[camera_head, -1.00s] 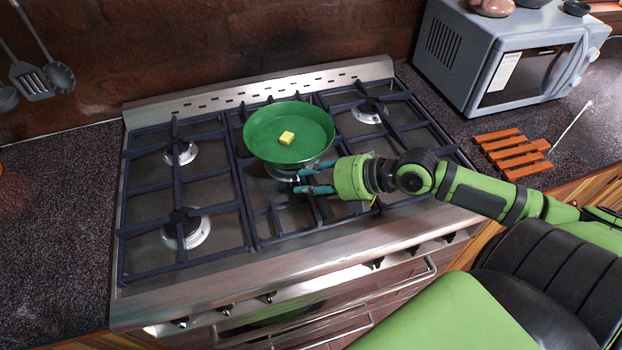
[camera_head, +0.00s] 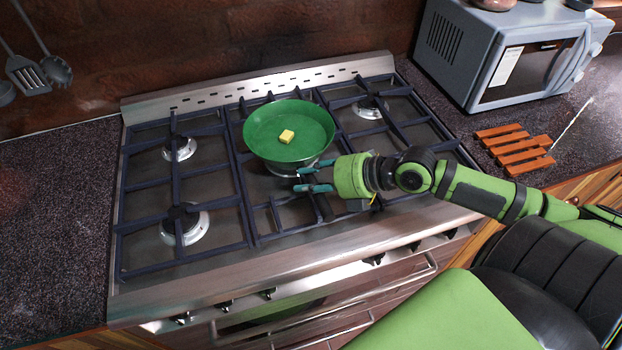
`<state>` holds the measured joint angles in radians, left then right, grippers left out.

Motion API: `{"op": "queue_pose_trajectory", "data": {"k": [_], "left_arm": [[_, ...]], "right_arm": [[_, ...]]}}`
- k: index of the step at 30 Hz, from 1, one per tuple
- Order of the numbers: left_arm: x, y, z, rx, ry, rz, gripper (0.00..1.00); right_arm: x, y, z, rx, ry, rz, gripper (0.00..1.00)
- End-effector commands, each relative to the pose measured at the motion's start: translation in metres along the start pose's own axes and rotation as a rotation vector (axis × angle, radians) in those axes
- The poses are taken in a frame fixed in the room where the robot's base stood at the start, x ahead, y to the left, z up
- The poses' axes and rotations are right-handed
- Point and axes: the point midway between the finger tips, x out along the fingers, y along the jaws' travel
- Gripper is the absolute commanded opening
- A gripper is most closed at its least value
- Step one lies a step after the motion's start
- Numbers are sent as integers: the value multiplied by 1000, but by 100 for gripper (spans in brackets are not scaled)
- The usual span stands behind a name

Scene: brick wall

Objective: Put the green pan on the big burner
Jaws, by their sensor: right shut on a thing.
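The green pan (camera_head: 265,135) is in the middle of the stove, roughly level, with a small yellow block (camera_head: 287,136) inside. It is over the middle burner (camera_head: 284,170), whose pale ring shows below the pan's front edge. I cannot tell whether the pan touches the grate or hangs slightly above it. My right gripper (camera_head: 314,179) is at the pan's front right, its teal fingers pointing left, shut on the pan. The held part, likely a handle, is hard to make out. My left gripper is not in view.
The stove has dark raised grates (camera_head: 180,190). Burners show at front left (camera_head: 186,226), back left (camera_head: 179,149) and back right (camera_head: 369,107). A grey microwave (camera_head: 480,65) and an orange slatted trivet (camera_head: 515,150) are on the right counter. Utensils hang at upper left.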

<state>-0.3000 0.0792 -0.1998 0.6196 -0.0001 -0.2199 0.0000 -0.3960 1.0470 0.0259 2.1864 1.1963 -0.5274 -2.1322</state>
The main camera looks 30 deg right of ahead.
Motion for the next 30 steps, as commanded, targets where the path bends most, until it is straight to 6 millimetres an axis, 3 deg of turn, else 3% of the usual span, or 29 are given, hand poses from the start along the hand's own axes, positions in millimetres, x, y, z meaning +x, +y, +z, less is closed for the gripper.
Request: {"op": "queue_pose_trajectory", "data": {"k": [8, 9, 10, 22, 30], "left_arm": [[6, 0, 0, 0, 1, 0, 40], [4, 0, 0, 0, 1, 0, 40], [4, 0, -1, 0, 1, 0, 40], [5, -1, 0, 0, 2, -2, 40], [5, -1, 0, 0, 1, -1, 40]], "right_arm": [[2, -2, 1, -9, -6, 8, 0], [2, 0, 1, -9, -6, 8, 46], [2, -1, 1, -8, -6, 7, 58], [1, -6, -2, 4, 3, -6, 58], [-18, -7, -2, 1, 3, -8, 58]]}}
